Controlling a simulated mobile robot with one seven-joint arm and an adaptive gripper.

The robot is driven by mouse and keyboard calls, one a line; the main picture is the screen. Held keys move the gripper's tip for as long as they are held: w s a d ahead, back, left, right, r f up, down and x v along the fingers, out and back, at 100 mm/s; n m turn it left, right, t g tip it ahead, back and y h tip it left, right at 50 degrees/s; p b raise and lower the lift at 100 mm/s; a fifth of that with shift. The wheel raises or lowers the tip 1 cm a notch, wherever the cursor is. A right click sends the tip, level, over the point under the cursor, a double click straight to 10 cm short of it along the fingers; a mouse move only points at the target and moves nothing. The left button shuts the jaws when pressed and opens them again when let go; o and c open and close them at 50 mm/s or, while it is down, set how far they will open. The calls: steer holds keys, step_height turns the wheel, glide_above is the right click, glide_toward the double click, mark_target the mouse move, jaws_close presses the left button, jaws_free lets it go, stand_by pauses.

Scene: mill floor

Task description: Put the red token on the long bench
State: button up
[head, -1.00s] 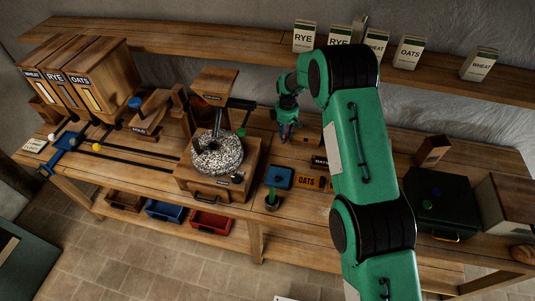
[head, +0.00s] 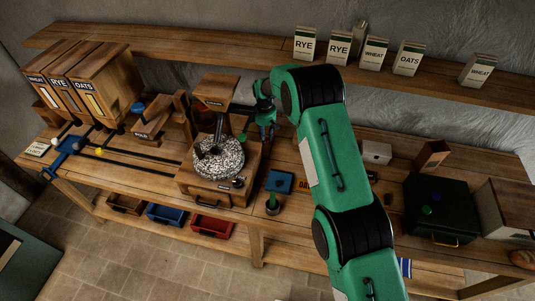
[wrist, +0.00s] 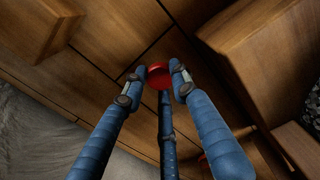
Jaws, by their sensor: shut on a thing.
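The red token (wrist: 158,76) is pinched between the fingertips of my gripper (wrist: 159,77) in the wrist view. It shows as a small red disc, held above or close to wooden planks; I cannot tell whether it touches them. In the head view my gripper (head: 267,132) points down over the back of the long bench (head: 120,167), just right of the stone mill (head: 218,158). I cannot make out the token in the head view.
A blue box (head: 279,181) and a small pot (head: 272,204) stand on the bench right of the mill. A dark green case (head: 440,207) and a white box (head: 376,152) are farther right. A shelf with labelled cartons (head: 305,44) runs above the bench.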

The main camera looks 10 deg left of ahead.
mark_target(265, 148)
steer(key=shift+f, duration=2.45)
steer(key=shift+f, duration=0.1)
steer(key=o, duration=0.8)
steer(key=shift+r, duration=3.85)
steer(key=shift+d, duration=0.1)
